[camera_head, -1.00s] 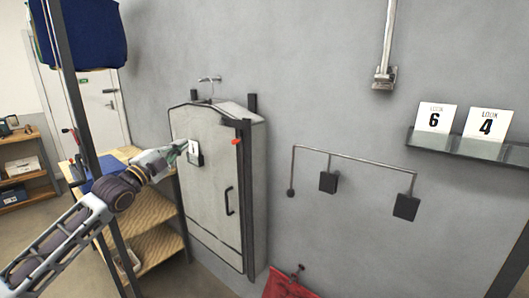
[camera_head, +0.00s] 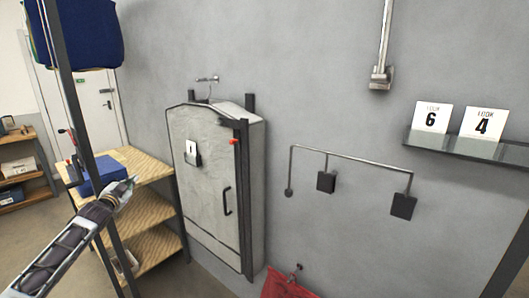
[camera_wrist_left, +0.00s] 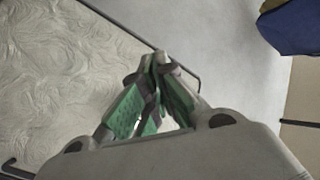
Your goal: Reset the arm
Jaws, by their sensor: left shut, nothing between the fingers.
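My left gripper (camera_head: 130,184) is in the head view at the left, in front of the wooden shelf unit and apart from the grey cabinet. It also shows in the left wrist view (camera_wrist_left: 152,62), where its green-padded fingers meet at the tips and hold nothing. My left arm comes in from the lower left. The grey cabinet (camera_head: 209,190) stands shut against the wall, with a white number card (camera_head: 192,148) in a dark holder on its door. My right gripper is in no view.
A wooden shelf unit (camera_head: 155,248) with a blue box (camera_head: 98,172) on top stands left of the cabinet. A dark upright post (camera_head: 68,100) rises near my left arm. A wall rail with dark plates (camera_head: 326,181) and a red cloth (camera_head: 288,286) are to the right.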

